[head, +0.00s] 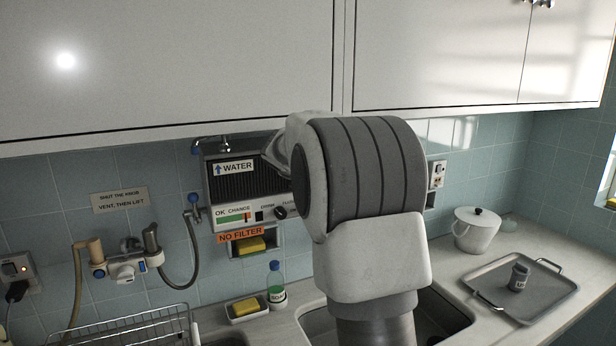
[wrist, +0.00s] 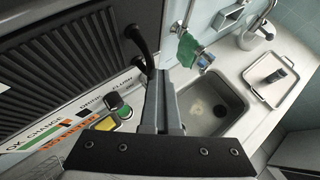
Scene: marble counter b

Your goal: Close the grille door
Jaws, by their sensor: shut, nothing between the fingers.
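The grille door is a dark ribbed panel (head: 231,183) on the white wall unit marked "WATER". In the wrist view the grille (wrist: 75,50) fills the upper left, with a curved black handle (wrist: 150,62) at its right side. I cannot tell whether the door is flush or slightly ajar. My gripper (wrist: 164,75) is shut and empty, with its fingers close beside the handle's lower end; whether they touch it is unclear. In the head view my arm hides the fingers and the unit's right side.
Below the grille are a control strip with a dark knob (wrist: 119,108) and an orange "NO FILTER" label (head: 240,235). A soap bottle (head: 275,285) stands beside the sink (wrist: 228,105). A tray (head: 550,302) and white pot (head: 475,232) stand at right. Cabinets (head: 170,70) hang above.

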